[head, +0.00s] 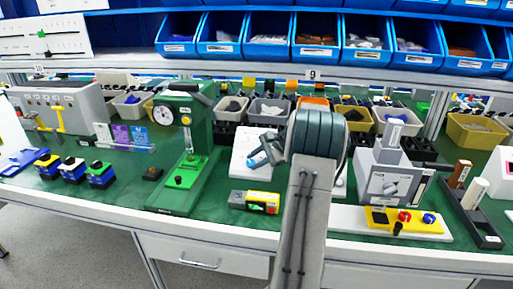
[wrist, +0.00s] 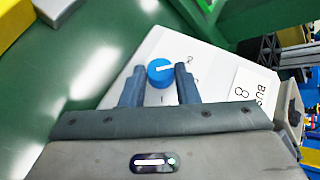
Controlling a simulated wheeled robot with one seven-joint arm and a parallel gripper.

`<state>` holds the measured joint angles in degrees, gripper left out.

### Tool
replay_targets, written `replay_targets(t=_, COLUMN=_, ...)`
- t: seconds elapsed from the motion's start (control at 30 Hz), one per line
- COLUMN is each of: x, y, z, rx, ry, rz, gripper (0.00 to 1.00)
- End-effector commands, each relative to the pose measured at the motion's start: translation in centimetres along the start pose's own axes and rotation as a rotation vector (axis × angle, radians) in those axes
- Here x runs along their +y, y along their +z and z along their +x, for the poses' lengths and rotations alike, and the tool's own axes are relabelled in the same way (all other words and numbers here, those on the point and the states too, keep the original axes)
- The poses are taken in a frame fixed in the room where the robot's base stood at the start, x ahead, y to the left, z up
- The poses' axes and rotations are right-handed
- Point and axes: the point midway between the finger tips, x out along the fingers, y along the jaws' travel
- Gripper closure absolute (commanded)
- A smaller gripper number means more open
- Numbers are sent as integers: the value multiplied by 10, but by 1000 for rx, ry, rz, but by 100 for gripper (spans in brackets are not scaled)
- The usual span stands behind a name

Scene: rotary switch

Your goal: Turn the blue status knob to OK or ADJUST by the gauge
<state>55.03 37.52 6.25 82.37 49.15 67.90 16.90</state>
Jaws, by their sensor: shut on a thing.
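The blue status knob (wrist: 160,72) is round with a white pointer line and sits on a white panel (wrist: 205,65). In the wrist view the pointer line runs nearly level, tilted slightly. My gripper (wrist: 159,71) has one finger on each side of the knob and is shut on it. In the head view my gripper (head: 258,156) is over the white panel (head: 246,137), partly behind my arm. Small marks on the panel beside the knob are too small to read. A round white gauge (head: 162,114) is on a green press stand; its reading is unclear.
The green press (head: 194,125) stands left of the panel. A grey machine (head: 391,175) with a yellow button strip stands to the right. Blue bins (head: 267,45) line the shelf above.

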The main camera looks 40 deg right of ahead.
Motion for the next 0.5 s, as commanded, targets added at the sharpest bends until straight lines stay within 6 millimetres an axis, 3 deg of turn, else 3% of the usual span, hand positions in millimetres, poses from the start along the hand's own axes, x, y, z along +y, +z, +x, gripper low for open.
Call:
replay_targets(t=0.03, x=-8, y=3, z=-6, rx=0, ry=30, rz=-21, gripper=95)
replay_targets(t=0.5, x=-11, y=2, z=-2, rx=-11, ry=250, rz=-162, gripper=95)
